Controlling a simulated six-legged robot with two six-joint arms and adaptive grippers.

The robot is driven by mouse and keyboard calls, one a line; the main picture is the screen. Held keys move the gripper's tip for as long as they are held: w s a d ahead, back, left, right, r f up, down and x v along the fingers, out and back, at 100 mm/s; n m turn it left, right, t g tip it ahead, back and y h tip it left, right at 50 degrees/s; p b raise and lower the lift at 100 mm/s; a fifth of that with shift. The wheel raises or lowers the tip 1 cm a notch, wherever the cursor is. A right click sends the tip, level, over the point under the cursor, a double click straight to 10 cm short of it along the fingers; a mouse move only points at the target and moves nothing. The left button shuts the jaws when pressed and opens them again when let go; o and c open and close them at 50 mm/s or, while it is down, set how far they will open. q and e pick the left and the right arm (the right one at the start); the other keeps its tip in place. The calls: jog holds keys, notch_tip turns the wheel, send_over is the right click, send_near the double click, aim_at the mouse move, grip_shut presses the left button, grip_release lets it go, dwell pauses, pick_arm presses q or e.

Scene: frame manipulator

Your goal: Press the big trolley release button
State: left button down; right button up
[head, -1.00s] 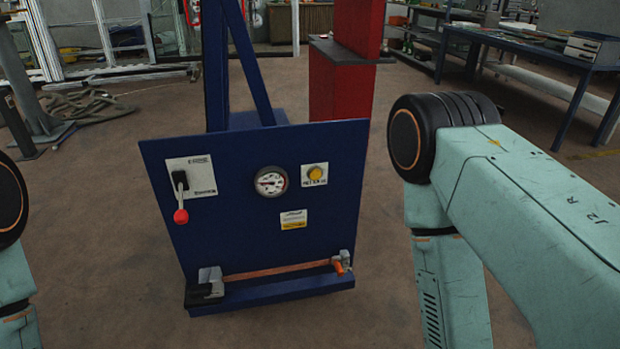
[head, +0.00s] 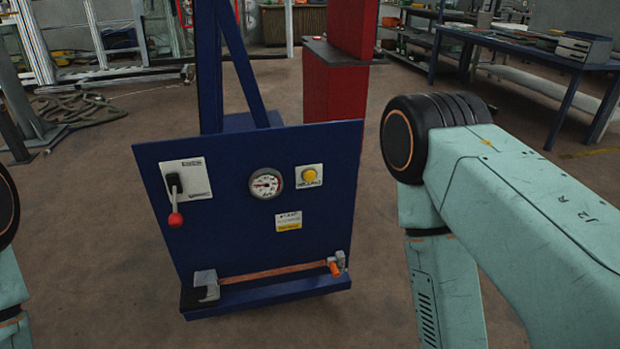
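A round yellow button (head: 309,175) sits on a small white plate at the upper right of a blue trolley panel (head: 235,235). Its label is too small to read. Left of it on the panel are a round gauge (head: 265,184) and a lever with a red knob (head: 175,219) on a white plate. The links of my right arm stand to the right of the panel, apart from it. Only a little of my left arm shows at the left edge. Neither gripper is in the picture.
A copper-coloured bar (head: 270,273) runs along the panel's lower ledge, with an orange-handled fitting (head: 336,268) at its right end. A red stand (head: 335,85) is behind the panel. A blue workbench (head: 520,45) is at the back right. Floor is clear around the trolley.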

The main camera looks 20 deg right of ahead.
grip_shut()
dwell(1.4)
